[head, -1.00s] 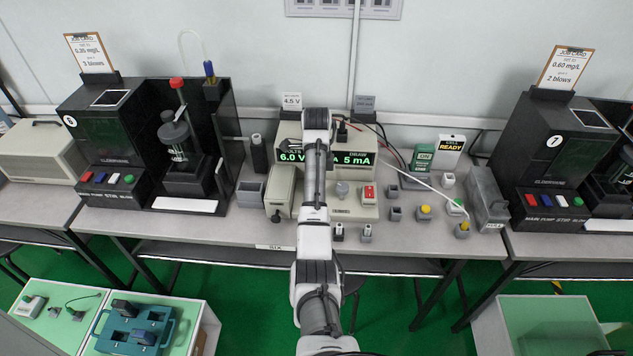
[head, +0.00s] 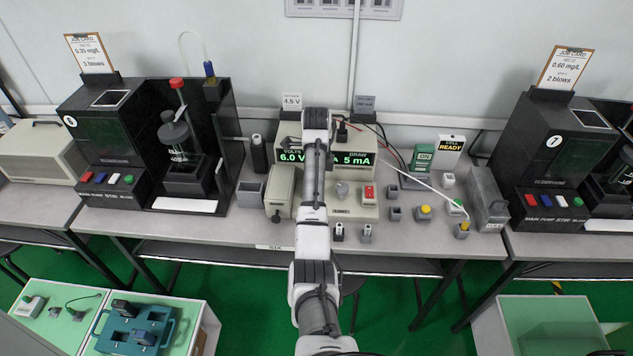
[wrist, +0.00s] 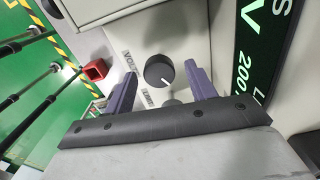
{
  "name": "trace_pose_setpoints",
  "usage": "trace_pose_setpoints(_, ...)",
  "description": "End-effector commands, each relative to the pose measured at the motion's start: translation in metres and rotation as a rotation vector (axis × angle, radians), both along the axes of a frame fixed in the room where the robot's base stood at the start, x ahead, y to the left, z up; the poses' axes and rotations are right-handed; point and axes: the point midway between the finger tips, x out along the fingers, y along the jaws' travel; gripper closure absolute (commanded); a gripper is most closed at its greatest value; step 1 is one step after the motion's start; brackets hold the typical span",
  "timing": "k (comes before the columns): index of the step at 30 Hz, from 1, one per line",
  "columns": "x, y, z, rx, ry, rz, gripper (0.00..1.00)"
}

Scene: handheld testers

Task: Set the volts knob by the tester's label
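The power supply (head: 357,206) stands on the bench behind my arm, its green display (head: 291,157) reading 6.0 V and 5 mA. The head view hides the knob and fingertips behind my arm.
Left of the supply stands a grey box (head: 250,193); right are several small blocks, a yellow button (head: 424,211) and a white cable (head: 415,178). Black testers (head: 100,130) stand at both sides.

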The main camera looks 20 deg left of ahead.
Motion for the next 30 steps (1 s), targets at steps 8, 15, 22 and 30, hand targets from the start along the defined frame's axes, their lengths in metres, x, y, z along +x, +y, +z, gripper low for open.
trace_pose_setpoints(8, 0.000, 0.000, 0.000, 0.001, 0.000, 0.001, 0.44)
trace_pose_setpoints(15, 0.004, 0.002, 0.013, 0.004, -0.015, 0.000, 0.44)
trace_pose_setpoints(22, 0.004, 0.002, 0.025, 0.006, -0.016, 0.000, 0.44)
trace_pose_setpoints(30, 0.001, 0.003, 0.044, 0.006, -0.004, 0.001, 0.44)
